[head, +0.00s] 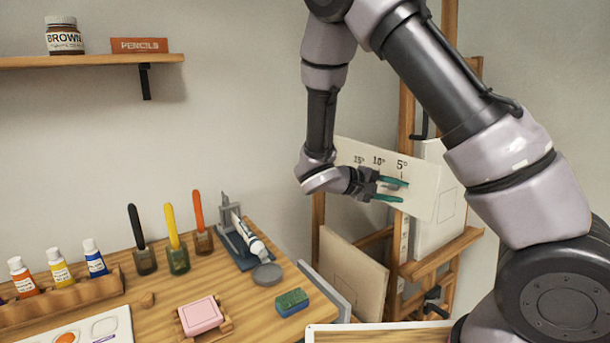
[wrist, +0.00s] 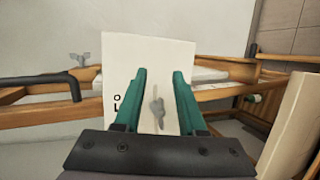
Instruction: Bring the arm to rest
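My gripper (head: 402,191) is at the end of my raised arm, to the right of the table. Its two green fingers are apart with nothing visible held between them. In the head view it is in front of a pale board (head: 436,190) marked 15°, 10° and 5°. In the wrist view the fingers (wrist: 159,72) point at a white panel (wrist: 155,50) with partly hidden dark marks. A grey shape shows on the panel between the fingers; I cannot tell what it is. Whether the fingers touch the panel is unclear.
A wooden easel (head: 405,120) with canvases stands behind my gripper. The table (head: 250,310) at lower left holds paint tubes (head: 60,268), several jars with coloured handles, a pink block (head: 201,314) and a green-blue sponge (head: 292,302). A shelf (head: 90,61) is on the wall.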

